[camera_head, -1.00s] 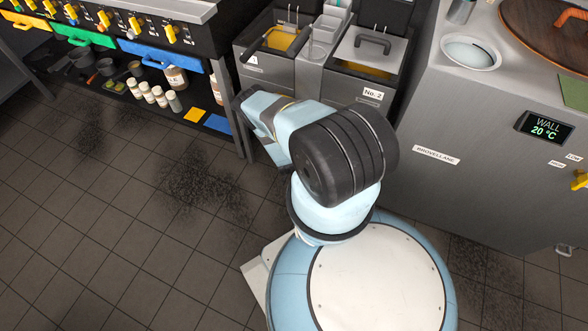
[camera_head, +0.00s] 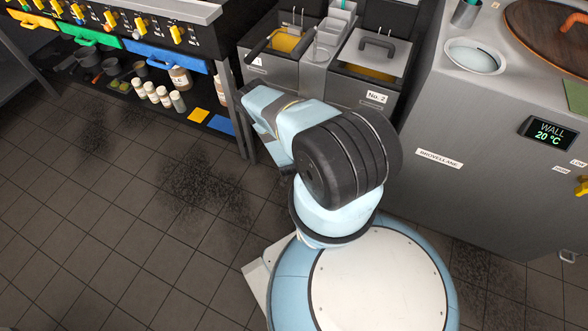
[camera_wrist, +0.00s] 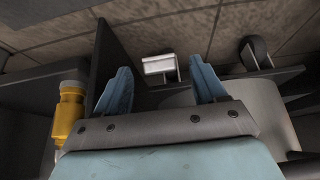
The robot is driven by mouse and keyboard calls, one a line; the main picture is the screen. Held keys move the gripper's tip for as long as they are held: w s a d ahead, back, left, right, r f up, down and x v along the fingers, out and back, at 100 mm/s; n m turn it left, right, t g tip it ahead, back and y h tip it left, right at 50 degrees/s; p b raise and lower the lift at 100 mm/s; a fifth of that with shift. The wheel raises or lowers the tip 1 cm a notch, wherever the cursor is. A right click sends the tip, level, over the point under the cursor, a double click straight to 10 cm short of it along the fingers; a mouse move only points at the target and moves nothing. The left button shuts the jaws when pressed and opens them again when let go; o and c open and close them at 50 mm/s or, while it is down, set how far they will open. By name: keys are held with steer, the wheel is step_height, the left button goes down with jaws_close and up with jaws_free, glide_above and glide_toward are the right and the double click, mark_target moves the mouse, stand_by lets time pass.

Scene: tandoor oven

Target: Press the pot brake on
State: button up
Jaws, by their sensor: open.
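My gripper (camera_wrist: 158,76) shows in the wrist view with its two blue fingers spread apart and nothing held between them. A small pale metal plate (camera_wrist: 158,64), like a pedal, lies beyond and between the fingertips, low near the tiled floor. It may be the pot brake, but I cannot tell for sure. I see no clear contact between it and the fingers. A dark caster wheel (camera_wrist: 256,52) stands to the right of it. In the head view the gripper's fingers are hidden by my arm.
A yellow fitting (camera_wrist: 68,112) is close on the left in the wrist view. In the head view, fryers (camera_head: 372,68) stand ahead and a grey cabinet (camera_head: 450,190) marked Brovellane stands right. A metal tab (camera_head: 568,257) sits low at its right. Floor at left is clear.

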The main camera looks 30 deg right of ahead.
steer(key=v, duration=1.1)
steer(key=shift+r, duration=0.2)
steer(key=shift+a, duration=0.1)
